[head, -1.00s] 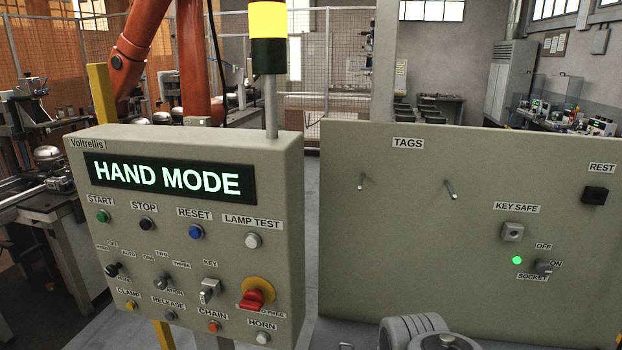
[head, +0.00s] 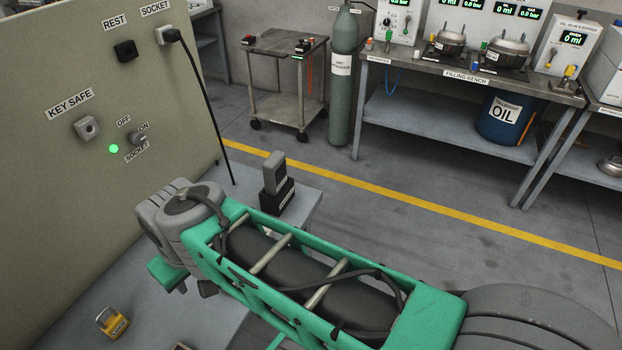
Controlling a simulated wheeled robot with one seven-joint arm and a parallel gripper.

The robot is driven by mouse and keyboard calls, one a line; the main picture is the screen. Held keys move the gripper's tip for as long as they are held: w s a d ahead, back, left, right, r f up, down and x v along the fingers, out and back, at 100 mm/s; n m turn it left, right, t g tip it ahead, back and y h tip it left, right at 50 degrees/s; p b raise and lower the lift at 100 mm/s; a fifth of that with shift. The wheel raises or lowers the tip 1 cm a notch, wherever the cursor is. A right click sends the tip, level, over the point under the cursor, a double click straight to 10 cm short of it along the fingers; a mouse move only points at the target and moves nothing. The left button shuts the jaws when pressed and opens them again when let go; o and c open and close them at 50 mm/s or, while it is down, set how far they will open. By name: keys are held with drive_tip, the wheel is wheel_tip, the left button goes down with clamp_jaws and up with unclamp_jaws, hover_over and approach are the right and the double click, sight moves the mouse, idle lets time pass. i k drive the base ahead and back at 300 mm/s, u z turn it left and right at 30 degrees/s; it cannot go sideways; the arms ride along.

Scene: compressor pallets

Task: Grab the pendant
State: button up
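A small grey upright handheld unit (head: 274,172) stands in a black holder (head: 277,199) at the far right corner of the grey table, just beyond my arm. It looks like the pendant, but no label on it can be read. My green and grey arm crosses the lower middle of the view, in front of the table. My gripper's fingers do not show, so I cannot see whether they are open or shut.
A panel (head: 95,205) with a key safe (head: 87,128) and a socket switch stands at left; a black cable hangs from its plug (head: 170,36). A yellow padlock (head: 113,322) lies on the table (head: 75,290). A cart (head: 287,85), gas cylinder (head: 343,90) and filling bench (head: 440,110) stand behind. Floor between is clear.

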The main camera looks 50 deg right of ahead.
sight(274, 168)
drive_tip(key=z, duration=0.05)
drive_tip(key=k, duration=0.3)
drive_tip(key=u, duration=1.95)
drive_tip(key=k, duration=1.4)
drive_tip(key=z, duration=1)
drive_tip(key=i, duration=0.5)
drive_tip(key=u, duration=0.05)
